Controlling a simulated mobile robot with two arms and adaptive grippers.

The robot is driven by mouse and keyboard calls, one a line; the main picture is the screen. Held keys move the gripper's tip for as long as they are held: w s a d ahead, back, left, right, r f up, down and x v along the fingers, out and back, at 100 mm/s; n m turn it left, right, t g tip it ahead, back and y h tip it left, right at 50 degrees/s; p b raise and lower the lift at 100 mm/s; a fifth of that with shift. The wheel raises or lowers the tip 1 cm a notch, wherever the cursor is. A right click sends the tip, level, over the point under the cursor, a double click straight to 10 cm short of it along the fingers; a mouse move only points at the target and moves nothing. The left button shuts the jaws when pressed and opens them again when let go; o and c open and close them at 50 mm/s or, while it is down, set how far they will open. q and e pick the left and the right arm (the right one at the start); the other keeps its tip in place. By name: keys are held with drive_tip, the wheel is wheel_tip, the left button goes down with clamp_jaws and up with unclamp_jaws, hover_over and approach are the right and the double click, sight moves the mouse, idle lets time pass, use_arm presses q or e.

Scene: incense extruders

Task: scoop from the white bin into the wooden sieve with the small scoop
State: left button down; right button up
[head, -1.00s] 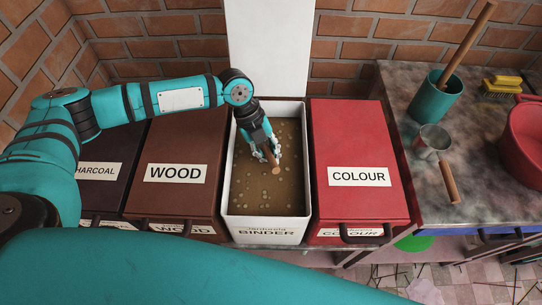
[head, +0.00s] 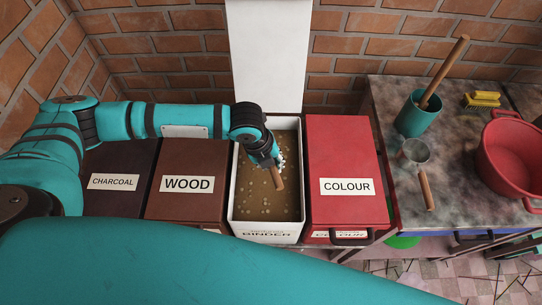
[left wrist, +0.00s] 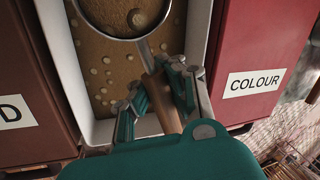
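The white bin (head: 236,212), labelled BINDER, holds brown powder with pale lumps. My left gripper (head: 270,158) is inside the bin's outline, shut on the wooden handle (head: 278,178) of a scoop. The gripper's fingers (left wrist: 160,100) close around that handle in the left wrist view. Beyond them, the scoop's round metal rim (left wrist: 112,38) shows over the powder. Brown material and lumps show inside the rim; I cannot tell whether they are in the scoop or below it. The head view hides the scoop's bowl behind my gripper. No wooden sieve and no right gripper show.
A closed red COLOUR bin (head: 345,150) stands right of the white bin, and a brown WOOD bin (head: 187,205) stands left. The counter (head: 455,195) at right bears another metal scoop (head: 416,152), a teal cup (head: 416,115), a yellow brush (head: 482,99) and a red basin (head: 512,160).

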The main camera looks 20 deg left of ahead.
sight(283, 187)
use_arm(q)
drive_tip(key=shift+t, duration=0.3)
drive_tip(key=s+d+r+p, duration=0.1)
drive_tip(key=s+p, duration=0.1)
drive_tip(key=s+d+r+p, duration=0.1)
drive_tip(key=s+p, duration=0.1)
drive_tip(key=s+d+r+p, duration=0.2)
drive_tip(key=shift+s+d, duration=0.1)
drive_tip(key=shift+s, duration=0.1)
drive_tip(key=shift+s+d+r+p, duration=0.25)
drive_tip(key=shift+s+d+p, duration=0.1)
drive_tip(key=shift+s+p, duration=0.25)
drive_tip(key=shift+w, duration=0.1)
